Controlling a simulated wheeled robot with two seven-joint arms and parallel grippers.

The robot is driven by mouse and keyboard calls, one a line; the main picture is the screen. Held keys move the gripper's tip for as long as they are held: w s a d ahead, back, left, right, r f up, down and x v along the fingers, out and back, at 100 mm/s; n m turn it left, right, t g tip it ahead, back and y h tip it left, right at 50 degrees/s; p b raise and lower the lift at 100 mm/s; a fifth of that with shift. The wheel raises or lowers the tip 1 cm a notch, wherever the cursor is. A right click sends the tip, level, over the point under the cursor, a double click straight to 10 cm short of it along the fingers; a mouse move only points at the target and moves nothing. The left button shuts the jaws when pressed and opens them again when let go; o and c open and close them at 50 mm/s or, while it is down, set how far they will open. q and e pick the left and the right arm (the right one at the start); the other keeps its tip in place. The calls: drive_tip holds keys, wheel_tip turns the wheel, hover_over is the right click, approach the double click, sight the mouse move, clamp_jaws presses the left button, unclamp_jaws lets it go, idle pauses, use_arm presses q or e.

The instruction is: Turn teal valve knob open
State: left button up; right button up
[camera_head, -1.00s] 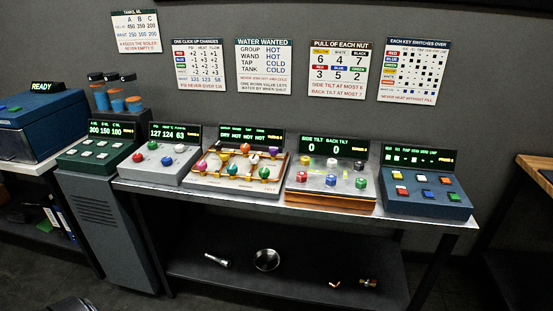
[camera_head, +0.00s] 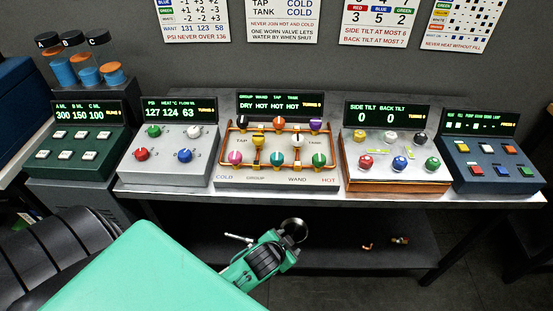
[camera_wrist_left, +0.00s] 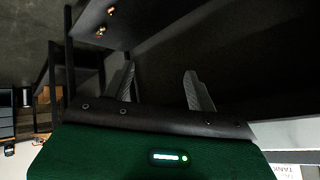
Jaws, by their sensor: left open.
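The valve panel (camera_head: 285,177) stands on the bench in the middle of the head view. My right gripper is not in view.
Knob and button consoles stand on both sides: a grey one (camera_head: 168,165) to the left, a tilt console (camera_head: 395,172) and a blue one (camera_head: 492,172) to the right. The bench front edge (camera_head: 460,197) overhangs a dark lower shelf (camera_head: 340,262) holding small metal parts.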

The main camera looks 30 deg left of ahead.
use_arm(q)
drive_tip(key=w+d+r+m+t+h, duration=0.1)
drive_tip(key=w+d+r+m+t, duration=0.2)
drive_tip(key=r, duration=0.6)
drive_tip(key=w+d+r+m+t+h, duration=0.1)
drive_tip(key=w+r+t, duration=0.25)
drive_tip(key=r, duration=0.65)
drive_tip(key=w+d+r+m+t+h, duration=0.1)
drive_tip(key=w+r+m+t+h, duration=0.15)
drive_tip(key=w+r, duration=0.45)
drive_tip(key=s+d+r+m+h, duration=0.2)
drive_tip(key=d+r+m+h, duration=0.6)
drive_tip(key=r+m+h, duration=0.3)
drive_tip(key=m+g+y+p, duration=0.1)
drive_tip(key=m+g+y, duration=1.4)
drive_tip(key=m+g, duration=0.35)
hover_over(277, 156)
wheel_tip(277, 156, down, 3)
drive_tip(key=shift+m+t, duration=0.25)
drive_tip(key=shift+m, duration=0.05)
wheel_tip(277, 156, down, 13)
drive_tip(key=p, duration=0.4)
drive_tip(key=shift+w+p, duration=0.1)
drive_tip(key=shift+p, duration=0.2)
drive_tip(key=shift+f, duration=0.4)
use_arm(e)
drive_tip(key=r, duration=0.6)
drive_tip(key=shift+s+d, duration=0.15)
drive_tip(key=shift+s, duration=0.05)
